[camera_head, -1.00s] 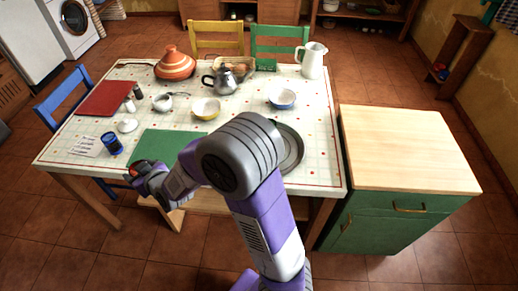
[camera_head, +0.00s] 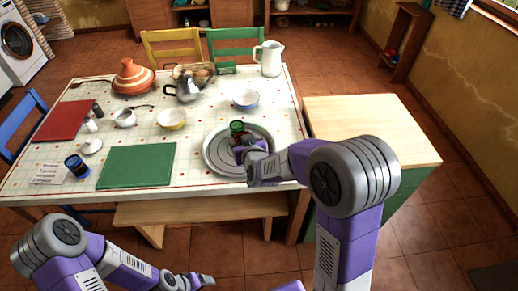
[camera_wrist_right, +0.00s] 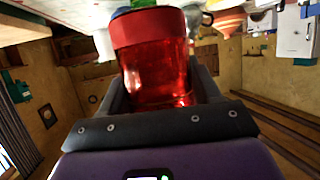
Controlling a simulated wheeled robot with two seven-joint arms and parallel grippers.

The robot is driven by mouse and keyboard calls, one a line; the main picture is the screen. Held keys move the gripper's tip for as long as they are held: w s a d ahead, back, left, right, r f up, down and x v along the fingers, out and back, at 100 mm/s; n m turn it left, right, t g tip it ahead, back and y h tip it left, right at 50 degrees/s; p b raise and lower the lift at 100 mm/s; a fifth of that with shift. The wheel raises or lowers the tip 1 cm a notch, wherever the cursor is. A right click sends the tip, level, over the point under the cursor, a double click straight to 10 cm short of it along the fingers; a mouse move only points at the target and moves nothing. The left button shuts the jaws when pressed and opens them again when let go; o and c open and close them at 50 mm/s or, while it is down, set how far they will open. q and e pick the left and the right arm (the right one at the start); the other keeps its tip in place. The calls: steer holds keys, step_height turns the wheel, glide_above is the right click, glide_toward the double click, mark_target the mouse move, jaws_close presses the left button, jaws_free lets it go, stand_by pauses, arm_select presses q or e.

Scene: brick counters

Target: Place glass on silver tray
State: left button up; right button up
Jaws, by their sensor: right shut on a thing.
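The round silver tray (camera_head: 216,158) lies on the table's right front part. The glass and gripper are over the tray's upper middle; I cannot tell whether the glass touches it. My left gripper (camera_head: 202,281) is low at the front, away from the table, and its jaw opening is unclear.
A green board (camera_head: 137,167) lies left of the tray, with a blue cup (camera_head: 76,165) further left. A blue-rimmed bowl (camera_head: 245,99), yellow bowl (camera_head: 171,119), kettle (camera_head: 186,91) and white pitcher (camera_head: 270,59) stand behind. A wooden-topped cabinet (camera_head: 365,127) adjoins the table's right side.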

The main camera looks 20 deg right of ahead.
arm_select(q)
steer(key=shift+o, duration=0.7)
steer(key=shift+f, duration=0.1)
arm_select(e)
steer(key=w+f+m+g+h, duration=0.25)
steer(key=w+m+h, duration=0.4)
steer(key=w, duration=0.35)
steer(key=shift+h, duration=0.45)
steer(key=f+b, duration=0.1)
steer(key=f, duration=0.2)
steer(key=f+b, duration=0.2)
steer(key=f, duration=0.2)
steer(key=a+f+b, duration=0.1)
steer(key=f, duration=0.3)
steer(key=shift+w+f+b, duration=0.15)
steer(key=shift+f+b, duration=0.05)
steer(key=shift+b, duration=0.2)
arm_select(q)
step_height(320, 180, down, 4)
steer(key=shift+f, duration=0.25)
arm_select(e)
steer(key=shift+r, duration=0.1)
